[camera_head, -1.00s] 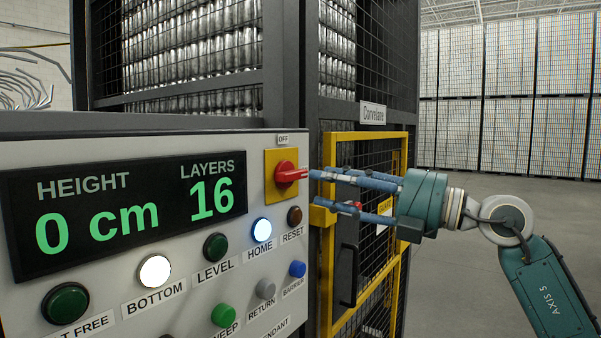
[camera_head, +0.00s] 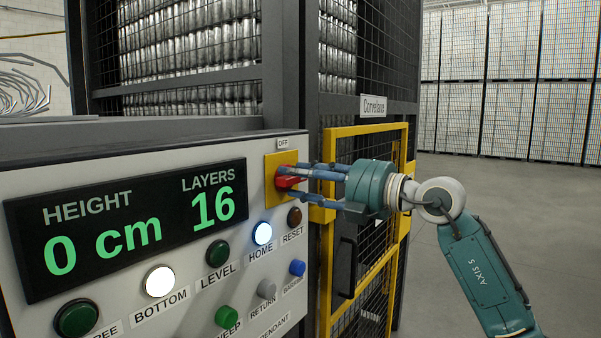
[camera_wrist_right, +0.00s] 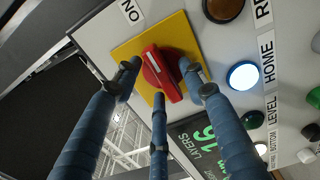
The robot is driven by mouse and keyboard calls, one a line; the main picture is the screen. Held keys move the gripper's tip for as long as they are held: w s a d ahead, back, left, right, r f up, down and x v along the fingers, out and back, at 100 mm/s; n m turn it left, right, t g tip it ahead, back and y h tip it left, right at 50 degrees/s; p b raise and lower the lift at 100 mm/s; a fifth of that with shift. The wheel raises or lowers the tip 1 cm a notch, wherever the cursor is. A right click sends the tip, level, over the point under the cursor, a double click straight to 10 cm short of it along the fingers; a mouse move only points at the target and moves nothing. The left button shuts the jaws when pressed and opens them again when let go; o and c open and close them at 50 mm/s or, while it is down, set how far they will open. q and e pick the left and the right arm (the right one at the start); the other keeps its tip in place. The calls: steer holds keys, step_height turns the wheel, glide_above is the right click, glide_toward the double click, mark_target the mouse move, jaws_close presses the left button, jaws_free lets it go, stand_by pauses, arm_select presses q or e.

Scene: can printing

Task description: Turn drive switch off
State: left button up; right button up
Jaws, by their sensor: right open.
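The drive switch (camera_head: 287,182) is a red rotary knob on a yellow square plate (camera_head: 272,160) at the panel's upper right, with an OFF label (camera_head: 283,144) above it. In the right wrist view the red knob (camera_wrist_right: 162,75) has a white mark at its upper end, toward a label (camera_wrist_right: 130,11) that reads ON. My right gripper (camera_head: 302,182) is open, its blue fingers around the knob. In the wrist view two fingertips stand at either side of the knob and a third finger lies below. Whether they touch it I cannot tell. My left gripper is not in view.
The panel has a display (camera_head: 130,222) reading 0 cm and 16 layers. The lit HOME button (camera_head: 262,233) and brown RESET button (camera_head: 294,216) sit just below the switch. A yellow-framed mesh gate (camera_head: 366,133) stands right behind my gripper. Open floor lies at the right.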

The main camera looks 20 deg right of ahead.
steer(key=shift+c, duration=0.5)
jaws_close()
steer(key=shift+f+n, duration=0.1)
steer(key=shift+n, duration=0.2)
steer(key=n+b, duration=0.1)
steer(key=n, duration=0.2)
steer(key=shift+a+f+b, duration=0.1)
steer(key=shift+b, duration=0.2)
steer(key=n+b, duration=0.2)
steer(key=n, duration=0.4)
steer(key=shift+s+a+f, duration=0.1)
steer(key=n+b, duration=0.1)
steer(key=n, duration=0.3)
steer(key=shift+f, duration=0.1)
steer(key=shift+a+n+b, duration=0.1)
steer(key=shift+n+b, duration=0.65)
steer(key=shift+n, duration=1.35)
steer(key=shift+f, duration=0.1)
